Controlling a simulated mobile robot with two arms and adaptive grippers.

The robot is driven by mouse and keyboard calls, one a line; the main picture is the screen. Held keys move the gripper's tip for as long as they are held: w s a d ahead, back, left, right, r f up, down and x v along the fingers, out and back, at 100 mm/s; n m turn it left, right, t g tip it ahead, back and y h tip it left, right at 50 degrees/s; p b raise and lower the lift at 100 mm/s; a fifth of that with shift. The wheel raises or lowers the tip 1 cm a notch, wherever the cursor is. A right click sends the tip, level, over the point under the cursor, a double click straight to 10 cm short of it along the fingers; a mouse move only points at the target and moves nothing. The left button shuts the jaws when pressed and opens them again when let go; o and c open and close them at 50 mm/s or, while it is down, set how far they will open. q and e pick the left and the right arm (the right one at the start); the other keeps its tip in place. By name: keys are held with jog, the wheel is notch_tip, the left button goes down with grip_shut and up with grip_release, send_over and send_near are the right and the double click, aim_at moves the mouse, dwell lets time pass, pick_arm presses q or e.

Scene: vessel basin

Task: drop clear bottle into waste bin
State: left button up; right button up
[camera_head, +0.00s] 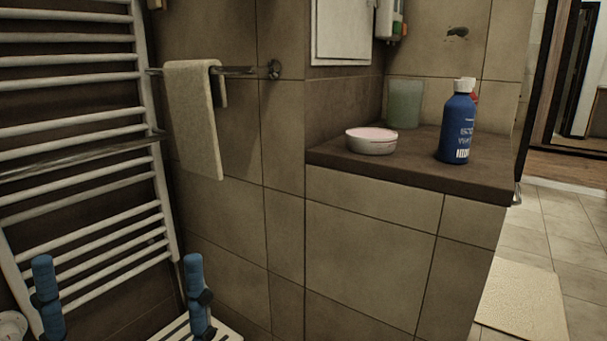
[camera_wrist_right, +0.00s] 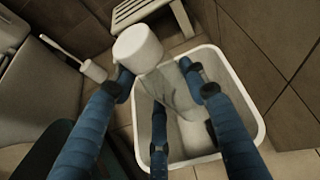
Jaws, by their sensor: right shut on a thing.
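In the right wrist view, my right gripper (camera_wrist_right: 163,92) is shut on a pale, translucent object that looks like the clear bottle (camera_wrist_right: 178,92). Its fingers hide part of it. The bottle is over the open white waste bin (camera_wrist_right: 256,105); I cannot tell its exact height relative to the rim. Something pale lies inside the bin, mostly hidden by the fingers.
A white roll-like cylinder (camera_wrist_right: 137,47) is beside the bin in the wrist view, near a toilet brush (camera_wrist_right: 65,52) and a white slatted stool (camera_wrist_right: 145,10). The head view shows a towel radiator (camera_head: 80,130) and a counter (camera_head: 400,165) with a blue bottle (camera_head: 457,125).

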jog(key=shift+f+b, duration=0.3)
jog(key=shift+f, duration=0.35)
jog(key=o, duration=1.1)
jog(key=shift+v, duration=6)
